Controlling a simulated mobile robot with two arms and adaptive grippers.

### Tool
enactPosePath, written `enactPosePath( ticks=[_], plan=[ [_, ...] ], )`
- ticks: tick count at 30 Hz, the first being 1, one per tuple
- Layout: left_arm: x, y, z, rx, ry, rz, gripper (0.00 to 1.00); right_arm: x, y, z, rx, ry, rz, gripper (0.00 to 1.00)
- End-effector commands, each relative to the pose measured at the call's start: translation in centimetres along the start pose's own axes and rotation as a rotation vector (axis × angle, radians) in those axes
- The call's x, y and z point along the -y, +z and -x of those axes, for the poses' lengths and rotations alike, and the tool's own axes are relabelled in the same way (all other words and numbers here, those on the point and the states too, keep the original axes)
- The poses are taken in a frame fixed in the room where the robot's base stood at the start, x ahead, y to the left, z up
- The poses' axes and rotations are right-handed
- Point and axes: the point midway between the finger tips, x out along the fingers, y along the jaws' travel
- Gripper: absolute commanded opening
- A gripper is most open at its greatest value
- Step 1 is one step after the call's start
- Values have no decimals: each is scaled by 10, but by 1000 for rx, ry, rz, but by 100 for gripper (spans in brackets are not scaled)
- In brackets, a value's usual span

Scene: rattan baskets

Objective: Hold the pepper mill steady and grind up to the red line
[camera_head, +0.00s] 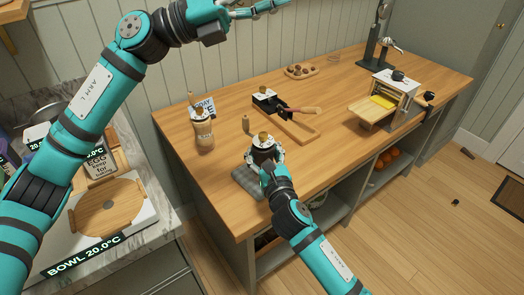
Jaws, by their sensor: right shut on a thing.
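A dark, rounded mill with a gold knob on top (263,143), which I take to be the pepper mill, stands upright near the front left of the wooden counter. My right gripper (265,163) reaches it from the front and is shut on its body; the fingers are partly hidden by my wrist. My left gripper (258,9) is up at the top edge, far above the counter and away from the mill. It is partly cut off, so its opening is unclear. No red line can be made out at this size.
A grey folded cloth (247,183) lies beside the mill. A tan jar (204,135) with a small sign stands to the left. Behind are a black holder on a wooden board (288,122) and a bowl of brown things (299,71).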

Motion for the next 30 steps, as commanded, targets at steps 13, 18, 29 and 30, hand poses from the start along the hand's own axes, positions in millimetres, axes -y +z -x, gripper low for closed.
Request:
enactPosePath(
  ticks=[13,18,29,30],
  plan=[
    [-148,-82,58,-679,697,-423,46,0,-1,0,-2,0,0,0],
    [-181,-76,106,-824,974,-452,46,0,-1,0,-1,-1,0,0],
    [-201,-71,141,-904,1174,-443,46,0,-1,0,-1,-1,0,0],
    [-205,-73,140,-904,1174,-442,46,0,-1,0,-1,-1,0,0]
  ],
)
